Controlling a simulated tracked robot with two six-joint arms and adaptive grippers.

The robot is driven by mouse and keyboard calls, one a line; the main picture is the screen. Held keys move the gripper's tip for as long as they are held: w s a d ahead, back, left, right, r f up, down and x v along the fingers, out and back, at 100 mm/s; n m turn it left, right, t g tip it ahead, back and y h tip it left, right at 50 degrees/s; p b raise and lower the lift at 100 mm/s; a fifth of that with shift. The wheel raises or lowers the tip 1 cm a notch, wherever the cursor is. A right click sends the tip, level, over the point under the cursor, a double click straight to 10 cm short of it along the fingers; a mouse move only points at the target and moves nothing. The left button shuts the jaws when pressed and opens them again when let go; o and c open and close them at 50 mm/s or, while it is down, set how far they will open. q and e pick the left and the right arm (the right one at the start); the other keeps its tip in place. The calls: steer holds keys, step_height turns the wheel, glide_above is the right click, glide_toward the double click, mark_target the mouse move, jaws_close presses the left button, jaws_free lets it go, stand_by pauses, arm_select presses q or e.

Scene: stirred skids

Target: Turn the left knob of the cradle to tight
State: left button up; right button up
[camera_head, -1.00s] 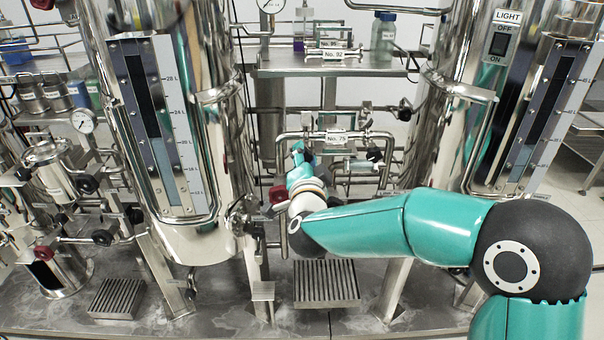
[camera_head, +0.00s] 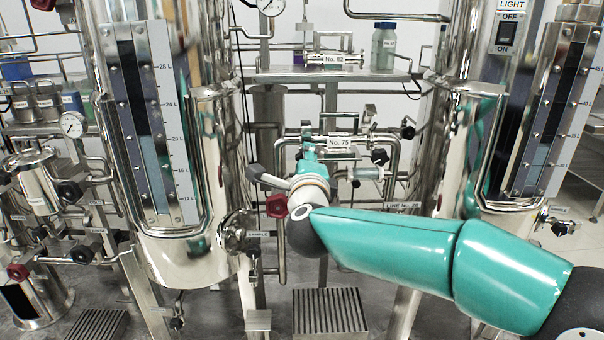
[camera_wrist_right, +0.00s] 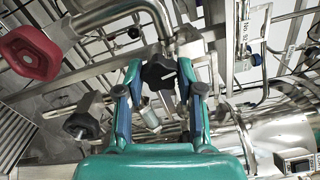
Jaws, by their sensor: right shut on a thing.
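My right gripper (camera_wrist_right: 160,75) has its two teal and dark-blue fingers closed around a dark lobed knob (camera_wrist_right: 160,71) in the right wrist view. A small clear bottle (camera_wrist_right: 148,116) shows behind the fingers, and a second black knob (camera_wrist_right: 81,125) is to the left, apart from the gripper. In the head view a small bottle (camera_head: 368,172) lies in piping under the No. 75 label, with a black knob (camera_head: 380,157) by it. My right gripper (camera_head: 308,150) is mostly hidden by its own wrist there, as is the held knob. Which way the knob is set cannot be told. My left gripper is not in view.
A red knob (camera_head: 276,206) is close left of my right wrist; it also shows in the wrist view (camera_wrist_right: 30,52). Steel pipes surround the gripper. A large tank (camera_head: 190,265) stands left and another (camera_head: 455,150) right. A shelf (camera_head: 275,74) is above.

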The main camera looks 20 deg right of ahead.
steer(key=shift+f+m+b, duration=0.3)
steer(key=shift+m+b, duration=0.4)
steer(key=shift+m, duration=0.5)
steer(key=o, duration=1.1)
steer(key=shift+d, duration=0.1)
steer(key=shift+o, duration=0.2)
steer(key=shift+r, duration=0.1)
steer(key=v, duration=1.2)
